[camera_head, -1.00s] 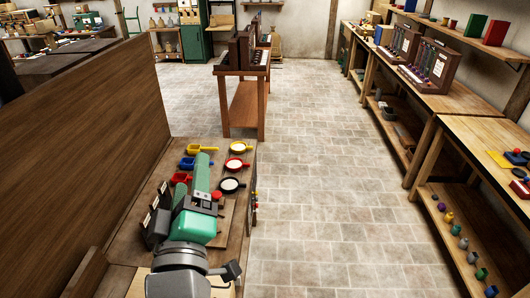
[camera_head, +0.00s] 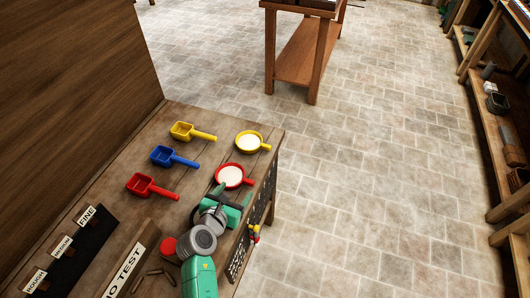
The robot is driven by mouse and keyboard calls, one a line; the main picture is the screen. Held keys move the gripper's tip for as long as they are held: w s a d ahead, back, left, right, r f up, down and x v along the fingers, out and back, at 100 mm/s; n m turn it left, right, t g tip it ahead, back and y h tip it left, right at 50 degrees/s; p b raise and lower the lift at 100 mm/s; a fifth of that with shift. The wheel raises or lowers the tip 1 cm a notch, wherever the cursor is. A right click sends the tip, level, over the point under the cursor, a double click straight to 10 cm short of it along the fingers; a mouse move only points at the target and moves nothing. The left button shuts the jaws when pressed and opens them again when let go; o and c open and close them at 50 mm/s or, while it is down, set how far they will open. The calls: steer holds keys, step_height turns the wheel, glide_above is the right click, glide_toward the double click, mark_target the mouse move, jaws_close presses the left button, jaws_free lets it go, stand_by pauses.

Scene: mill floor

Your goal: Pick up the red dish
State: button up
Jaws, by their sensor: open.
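The red dish (camera_head: 249,181) is a shallow round pan with a short handle pointing right and pale contents. It sits on the wooden bench (camera_head: 205,140) near its right edge in the head view. My gripper (camera_head: 233,193) is just on the near side of the red dish, with its green body and fingers towards the dish. It is open and holds nothing that I can see. One finger overlaps the dish's near rim in the picture. I cannot tell whether it touches.
A yellow dish (camera_head: 262,145) sits just beyond the red one. Yellow (camera_head: 183,131), blue (camera_head: 163,156) and red (camera_head: 141,187) scoops lie to the left. A labelled dark rack (camera_head: 68,255) and a test board (camera_head: 128,265) are nearer. A tall wooden panel (camera_head: 70,80) borders the left.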

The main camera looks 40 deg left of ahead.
mark_target(247, 181)
steer(key=shift+w+a+f, duration=0.1)
steer(key=shift+w+f, duration=0.1)
steer(key=shift+f, duration=0.25)
steer(key=shift+s, duration=0.15)
steer(key=shift+f, duration=0.25)
steer(key=shift+b+x, duration=0.5)
steer(key=shift+x, duration=0.55)
steer(key=x, duration=0.1)
steer(key=b+x, duration=0.2)
steer(key=x, duration=0.1)
steer(key=shift+w+d, duration=0.25)
steer(key=shift+d, duration=0.1)
steer(key=shift+w+a, duration=0.15)
steer(key=shift+w, duration=0.2)
steer(key=shift+c, duration=0.4)
